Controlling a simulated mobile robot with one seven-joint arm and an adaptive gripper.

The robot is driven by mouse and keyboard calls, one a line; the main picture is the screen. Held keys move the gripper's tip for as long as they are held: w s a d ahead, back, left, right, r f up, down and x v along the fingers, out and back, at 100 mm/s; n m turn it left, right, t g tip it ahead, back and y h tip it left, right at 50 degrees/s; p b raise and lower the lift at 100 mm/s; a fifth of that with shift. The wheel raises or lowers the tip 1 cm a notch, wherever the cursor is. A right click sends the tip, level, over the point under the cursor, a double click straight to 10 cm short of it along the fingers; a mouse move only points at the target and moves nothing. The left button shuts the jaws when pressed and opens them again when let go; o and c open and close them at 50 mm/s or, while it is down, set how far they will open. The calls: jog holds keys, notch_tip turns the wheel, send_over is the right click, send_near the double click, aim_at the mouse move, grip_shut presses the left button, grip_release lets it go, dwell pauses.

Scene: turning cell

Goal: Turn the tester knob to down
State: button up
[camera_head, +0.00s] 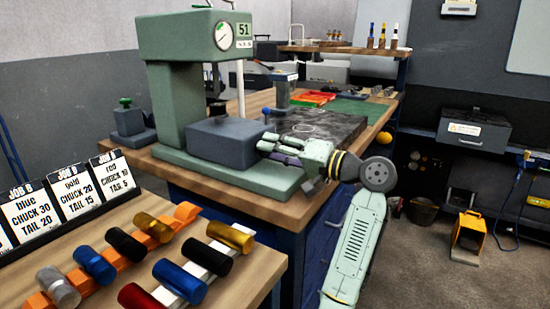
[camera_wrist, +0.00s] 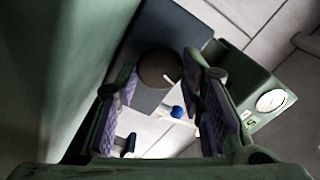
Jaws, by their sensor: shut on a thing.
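The green tester (camera_head: 178,100) stands on the bench with a round dial and a sign reading 51 at its top. A dark grey block (camera_head: 228,140) sits on its base. My gripper (camera_head: 268,147) reaches that block's right side, and the knob is hidden there. In the wrist view, the round brown knob (camera_wrist: 157,68) sits between the purple-padded fingertips of my gripper (camera_wrist: 160,73), against the grey block (camera_wrist: 190,35). It has a white pointer mark toward its lower right side. My gripper is shut on it.
A front table (camera_head: 225,275) holds several coloured cylinders on orange and white racks beside job cards (camera_head: 65,205). Behind my gripper, a dark plate (camera_head: 320,130) lies on the bench. A blue ball (camera_head: 266,111) shows near the tester. Floor at right holds a yellow pedal (camera_head: 469,235).

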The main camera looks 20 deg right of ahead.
jog(key=shift+a+n+b, duration=0.1)
jog(key=shift+n+b, duration=0.5)
jog(key=shift+n, duration=0.6)
jog(key=o, duration=1.1)
jog(key=v, duration=1.2)
